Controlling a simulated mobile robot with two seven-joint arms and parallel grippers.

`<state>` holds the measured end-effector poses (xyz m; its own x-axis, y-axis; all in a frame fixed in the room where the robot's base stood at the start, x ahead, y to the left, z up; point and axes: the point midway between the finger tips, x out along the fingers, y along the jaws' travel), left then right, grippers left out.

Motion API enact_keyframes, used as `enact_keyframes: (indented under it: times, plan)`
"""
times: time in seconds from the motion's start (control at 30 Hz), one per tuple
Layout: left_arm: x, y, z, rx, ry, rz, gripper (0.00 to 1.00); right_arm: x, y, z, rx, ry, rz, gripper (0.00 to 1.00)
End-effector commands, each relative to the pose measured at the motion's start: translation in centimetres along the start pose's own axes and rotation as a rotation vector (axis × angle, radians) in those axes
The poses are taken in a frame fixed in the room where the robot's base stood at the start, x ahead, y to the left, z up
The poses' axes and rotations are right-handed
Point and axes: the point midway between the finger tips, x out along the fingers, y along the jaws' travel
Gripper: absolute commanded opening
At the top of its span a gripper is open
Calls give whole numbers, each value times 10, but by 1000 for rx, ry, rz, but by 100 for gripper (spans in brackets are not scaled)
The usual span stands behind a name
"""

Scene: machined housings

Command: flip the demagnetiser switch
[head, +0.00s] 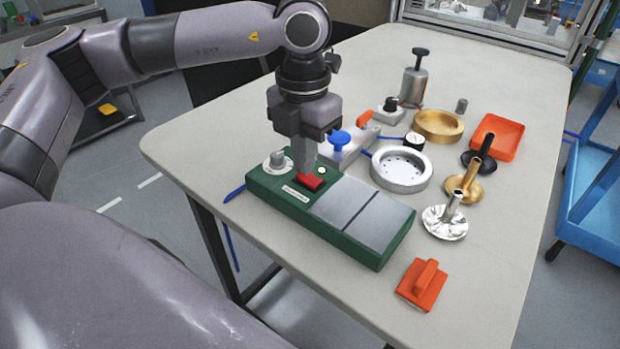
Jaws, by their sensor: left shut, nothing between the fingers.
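The demagnetiser is a green box (357,252) with two grey metal plates on top, lying near the front left of the table. Its red rocker switch (311,183) sits on the top face, left of the plates. A grey knob (277,160) stands beside it. My left gripper (304,172) points straight down with its fingers shut and empty. Its tips are right at the switch and hide part of it. I cannot tell whether they press on it. My right gripper is not in view.
Behind the box stand a grey fixture with a blue knob (338,140) and a round silver housing (401,169). Flanged parts, a brass ring (438,125) and an orange tray (496,137) are further right. An orange handled block (422,285) lies in front.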

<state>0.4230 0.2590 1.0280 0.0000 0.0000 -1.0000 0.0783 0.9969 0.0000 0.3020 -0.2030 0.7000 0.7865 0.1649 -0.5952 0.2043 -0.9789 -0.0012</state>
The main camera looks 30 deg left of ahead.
Motion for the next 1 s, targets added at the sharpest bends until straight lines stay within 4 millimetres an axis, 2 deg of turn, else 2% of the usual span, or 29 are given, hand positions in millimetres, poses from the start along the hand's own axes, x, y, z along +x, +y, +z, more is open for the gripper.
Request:
enact_keyframes:
  times: [0.6,0.77,1.0]
  plan:
    - [9,0,0,0,-1,0,0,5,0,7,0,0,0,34]
    - [5,0,0,0,-1,0,0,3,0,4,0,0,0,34]
    - [-13,0,0,0,0,0,0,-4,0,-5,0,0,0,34]
